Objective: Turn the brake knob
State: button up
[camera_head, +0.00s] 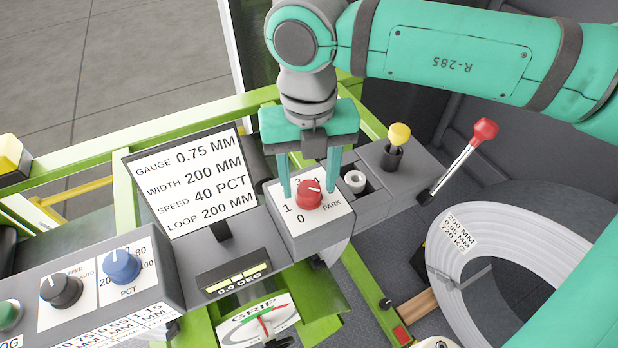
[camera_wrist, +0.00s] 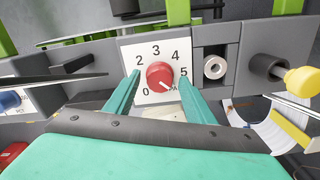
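The brake knob (camera_head: 308,194) is a red round dial on a white plate marked with numbers and PARK, set on a grey box. In the wrist view the red knob (camera_wrist: 160,76) sits between my two fingers, with 0 to 5 around it and its white pointer line aimed to the lower right, near PARK. My gripper (camera_head: 310,190) is above the plate with its teal fingers apart, one on each side of the knob. It is open in the wrist view (camera_wrist: 160,92), with gaps between fingers and knob. The fingertips' height above the plate is hard to tell.
A yellow-topped lever (camera_head: 399,135) and a red-topped lever (camera_head: 484,132) stand to the right. A settings sign (camera_head: 190,180) stands to the left. A blue knob (camera_head: 121,265) and a black knob (camera_head: 61,289) are at lower left. A white coil (camera_head: 500,235) lies at right.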

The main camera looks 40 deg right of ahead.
aim_at(309, 188)
jog(key=shift+r, duration=0.1)
notch_tip(309, 188, up, 11)
jog(key=shift+f, duration=0.2)
dwell(0.5)
dwell(0.4)
